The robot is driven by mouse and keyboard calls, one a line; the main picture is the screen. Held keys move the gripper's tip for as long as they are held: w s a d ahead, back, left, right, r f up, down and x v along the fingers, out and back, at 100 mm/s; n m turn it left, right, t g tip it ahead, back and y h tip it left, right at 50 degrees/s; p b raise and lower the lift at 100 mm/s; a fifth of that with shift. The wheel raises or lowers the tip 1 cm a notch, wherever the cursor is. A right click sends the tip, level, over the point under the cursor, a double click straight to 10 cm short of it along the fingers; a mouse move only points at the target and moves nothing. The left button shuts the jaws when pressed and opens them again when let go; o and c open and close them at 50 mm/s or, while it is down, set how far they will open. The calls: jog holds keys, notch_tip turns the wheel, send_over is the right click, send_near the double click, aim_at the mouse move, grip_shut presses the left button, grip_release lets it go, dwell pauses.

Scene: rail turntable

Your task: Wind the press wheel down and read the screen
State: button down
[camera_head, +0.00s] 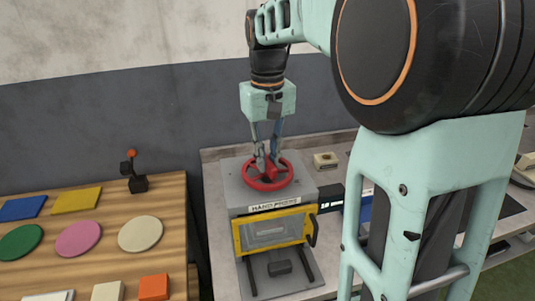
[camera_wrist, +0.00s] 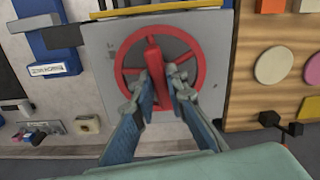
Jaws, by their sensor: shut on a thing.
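The hand press (camera_head: 245,198) is a grey box on the bench with a "HAND PRESS" label and a yellow-framed front window (camera_head: 272,231). A red press wheel (camera_head: 249,184) lies flat on its top. My gripper (camera_head: 268,163) points down over the wheel from above. In the wrist view my gripper (camera_wrist: 162,85) is shut on a red bar across the wheel (camera_wrist: 121,54); the fingertips hide part of the bar. A small dark screen (camera_head: 331,198) with faint light characters is at the press's right side; I cannot read them surely.
A wooden table (camera_head: 110,197) at left holds coloured discs and blocks and a small dark lever with an orange knob (camera_head: 132,154). A beige block (camera_head: 326,160) lies behind right of the press. My arm hides much of the right side.

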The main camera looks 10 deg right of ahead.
jog(key=m+p, duration=0.1)
jog(key=m, duration=0.4)
jog(key=shift+r+m, duration=0.1)
jog(key=shift+m, duration=0.2)
jog(key=m+p, duration=0.1)
jog(key=m, duration=0.5)
jog(key=m+p, duration=0.1)
jog(key=m, duration=0.3)
jog(key=shift+m, duration=1.6)
jog(key=shift+m+p, duration=0.3)
jog(key=c, duration=1.9)
grip_release()
jog(key=shift+c, duration=0.2)
